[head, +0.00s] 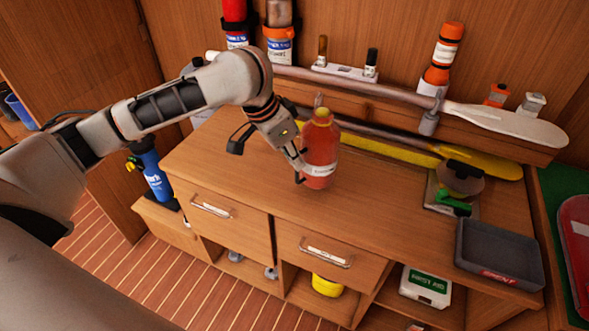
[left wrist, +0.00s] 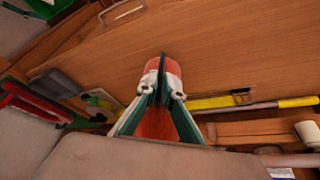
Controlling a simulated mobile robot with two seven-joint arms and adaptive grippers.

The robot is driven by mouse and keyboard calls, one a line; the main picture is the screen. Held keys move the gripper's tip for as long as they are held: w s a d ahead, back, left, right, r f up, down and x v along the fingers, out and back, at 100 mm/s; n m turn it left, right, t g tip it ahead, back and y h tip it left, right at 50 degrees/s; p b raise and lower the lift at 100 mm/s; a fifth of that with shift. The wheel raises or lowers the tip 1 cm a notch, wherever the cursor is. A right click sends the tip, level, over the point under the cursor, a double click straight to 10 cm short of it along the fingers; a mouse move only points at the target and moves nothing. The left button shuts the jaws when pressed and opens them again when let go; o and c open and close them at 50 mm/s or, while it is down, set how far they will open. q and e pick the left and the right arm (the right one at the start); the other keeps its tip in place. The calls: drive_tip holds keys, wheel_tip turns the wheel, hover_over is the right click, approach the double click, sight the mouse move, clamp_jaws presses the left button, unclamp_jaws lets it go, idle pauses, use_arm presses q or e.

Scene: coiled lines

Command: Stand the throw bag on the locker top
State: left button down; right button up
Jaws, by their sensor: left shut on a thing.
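The throw bag (head: 321,150) is a red-orange, bottle-shaped bag with a white label band and a narrow neck. It is upright over the middle of the wooden locker top (head: 235,160); I cannot tell whether its base touches the wood. My left gripper (head: 301,168) is shut on its left side, low on the body. In the left wrist view the red bag (left wrist: 172,66) shows beyond and between the fingers (left wrist: 163,92), with the wood behind. The fingers hide part of the bag. My right gripper is in neither view.
A grey tray (head: 500,254) sits at the right end of the top, beside a dark round item and green clip (head: 453,203). A yellow-bladed paddle (head: 480,162) lies along the back. A shelf above holds a white paddle (head: 510,124) and canisters. The top's front left is clear.

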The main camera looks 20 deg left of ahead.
use_arm(q)
drive_tip(key=shift+f, duration=1.85)
drive_tip(key=c, duration=2.2)
unclamp_jaws()
drive_tip(key=shift+f, duration=0.1)
drive_tip(key=v, duration=1.2)
drive_tip(key=shift+d, duration=0.1)
